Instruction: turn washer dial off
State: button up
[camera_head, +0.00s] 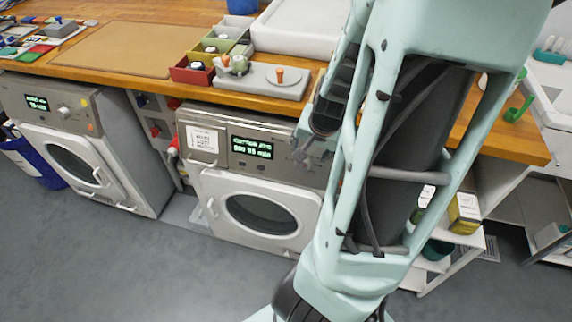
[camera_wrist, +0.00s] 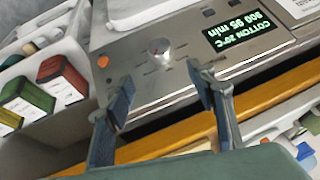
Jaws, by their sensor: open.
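The middle washer (camera_head: 260,200) has a lit green display (camera_head: 252,148), which also shows in the wrist view (camera_wrist: 235,32) with cotton text. Its round silver dial (camera_wrist: 158,50) stands on the grey control panel, left of the display in the wrist view. My gripper (camera_wrist: 163,88) is open, its two fingers apart and below the dial in that view. Nothing shows between the fingers, and they do not enclose the dial. In the head view my gripper (camera_head: 312,148) is in front of the panel's right part, and the dial cannot be made out there.
A second washer (camera_head: 75,150) with its own dial (camera_head: 64,112) and lit display stands to the left. An orange button (camera_wrist: 103,61) sits left of the dial in the wrist view. The wooden counter (camera_head: 215,96) overhangs the panel. Grey floor (camera_head: 110,260) is clear in front.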

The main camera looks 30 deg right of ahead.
aim_at(302, 166)
jog(key=b+x, duration=0.2)
jog(key=x, duration=0.1)
jog(key=b+x, duration=0.3)
jog(key=a+b+x, duration=0.1)
jog(key=b+x, duration=0.1)
jog(key=x, duration=0.2)
jog(key=shift+s+f+b, duration=0.25)
jog(key=shift+f+b, duration=0.05)
jog(key=shift+b, duration=0.1)
jog(key=shift+w+d+f+b, duration=0.15)
jog(key=shift+w+f+b, duration=0.2)
jog(key=shift+f, duration=0.25)
jog(key=shift+c, duration=0.5)
jog(key=c, duration=1.1)
